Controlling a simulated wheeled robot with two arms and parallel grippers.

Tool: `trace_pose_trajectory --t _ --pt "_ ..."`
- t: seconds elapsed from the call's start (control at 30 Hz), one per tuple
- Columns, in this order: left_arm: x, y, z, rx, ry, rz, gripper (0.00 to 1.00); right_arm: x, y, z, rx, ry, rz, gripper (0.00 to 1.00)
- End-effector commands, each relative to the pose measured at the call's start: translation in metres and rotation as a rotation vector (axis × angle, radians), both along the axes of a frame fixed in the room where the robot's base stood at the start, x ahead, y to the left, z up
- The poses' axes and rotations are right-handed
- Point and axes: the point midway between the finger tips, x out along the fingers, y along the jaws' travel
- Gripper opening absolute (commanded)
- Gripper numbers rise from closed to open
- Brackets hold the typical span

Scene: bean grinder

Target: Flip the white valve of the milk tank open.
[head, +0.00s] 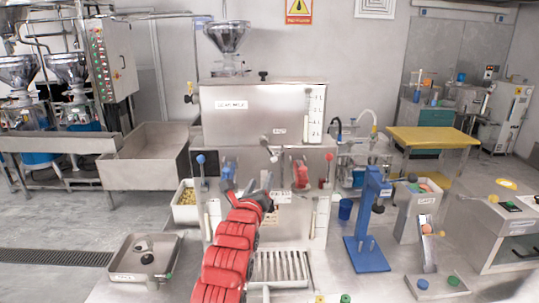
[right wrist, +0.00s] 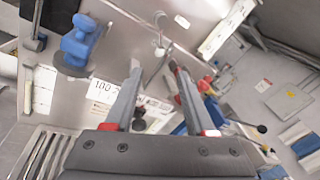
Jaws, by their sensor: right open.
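The milk tank (head: 255,112) is a steel box with a level gauge at its right. A small pale valve with a dark-tipped lever (head: 269,148) sits on its front near the bottom edge. What looks like the same valve (right wrist: 158,42) shows in the right wrist view, just beyond the fingertips and roughly between them. My right gripper (head: 248,187) is open and empty, below the valve in the head view; its spread fingers also show in the right wrist view (right wrist: 154,68). I see no contact with the valve. My left gripper is not in view.
A blue tap (head: 228,169) and a red tap (head: 301,172) flank the gripper on the steel front. A slatted drain tray (head: 281,268) lies below. A blue press stand (head: 368,220) stands at the right, and a steel tray (head: 145,258) lies at the left.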

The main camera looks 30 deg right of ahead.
Motion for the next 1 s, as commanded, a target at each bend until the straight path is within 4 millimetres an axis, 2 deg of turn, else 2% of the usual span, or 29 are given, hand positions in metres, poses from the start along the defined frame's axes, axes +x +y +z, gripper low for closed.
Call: trace_pose_trajectory --t 0.1,0.67,0.73,0.83,1.0 --pt "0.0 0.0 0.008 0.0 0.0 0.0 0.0 0.012 -0.015 0.001 -0.001 0.006 -0.004 0.55" --pt "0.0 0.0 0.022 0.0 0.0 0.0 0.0 0.073 -0.075 -0.001 -0.003 0.011 -0.003 0.55" --pt "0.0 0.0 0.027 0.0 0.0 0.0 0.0 0.084 -0.08 0.004 -0.01 0.006 0.001 0.55" --pt "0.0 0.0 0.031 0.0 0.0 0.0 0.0 0.094 -0.094 0.001 -0.004 0.01 -0.003 0.55" --pt "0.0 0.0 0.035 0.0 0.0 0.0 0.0 0.108 -0.104 -0.001 -0.004 0.009 0.002 0.55"
